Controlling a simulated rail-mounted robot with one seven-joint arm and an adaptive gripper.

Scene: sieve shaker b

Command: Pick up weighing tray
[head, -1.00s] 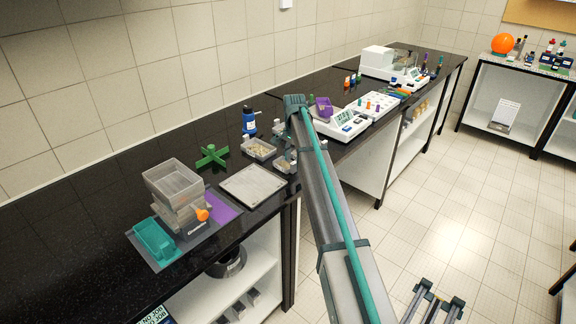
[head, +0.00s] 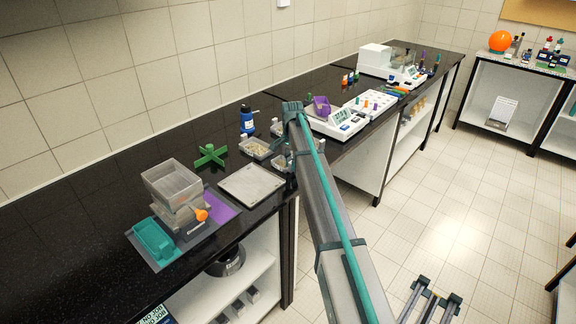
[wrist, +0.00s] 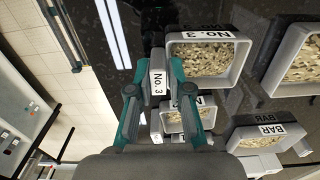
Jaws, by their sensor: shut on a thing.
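In the wrist view my gripper (wrist: 156,88) is shut on a pale upright tab labelled "No. 3". The tab appears to belong to a grey-white rectangular tray (wrist: 242,68) of beige pieces, also labelled "No. 3", just right of the fingers. Whether it is clear of the bench is hard to tell. In the head view my arm partly hides the gripper, beside a granule tray (head: 281,161).
Another granule tray (head: 256,149) stands left of my arm, near a blue bottle (head: 247,121). A green cross-shaped piece (head: 209,156), a flat grey plate (head: 252,186) and stacked clear containers (head: 172,185) are further left. The black bench (head: 75,235) is clear at far left.

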